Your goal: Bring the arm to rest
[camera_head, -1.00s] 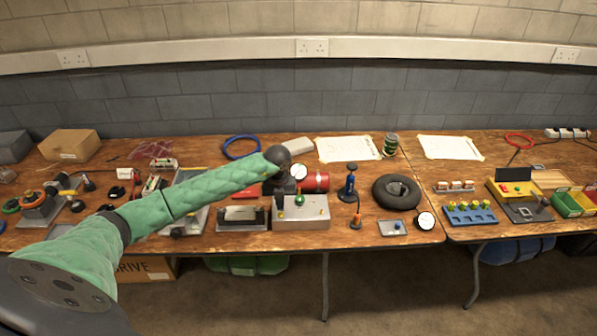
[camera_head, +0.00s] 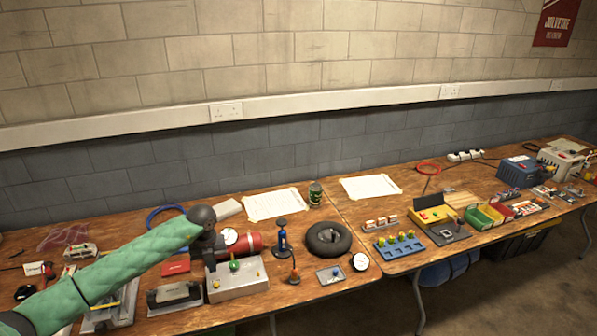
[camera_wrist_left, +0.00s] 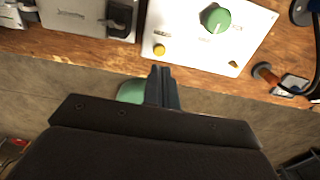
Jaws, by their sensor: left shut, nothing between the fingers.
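My left arm, in a green quilted sleeve, comes in from the left in the head view. Its left gripper (camera_head: 212,262) points down by the metal box with a green knob (camera_head: 238,284). In the left wrist view the fingers (camera_wrist_left: 162,72) are closed together with nothing between them. There they show over the front edge of the table, just below the box's pale top (camera_wrist_left: 185,40) with its green knob and yellow button. My right gripper is in neither view.
The wooden table (camera_head: 330,205) is crowded. Near the arm are a red cylinder (camera_head: 243,243), a blue hand pump (camera_head: 282,238), a black tyre (camera_head: 328,238) and a grey device (camera_head: 175,297). A second table (camera_head: 400,262) adjoins on the right. Floor lies in front.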

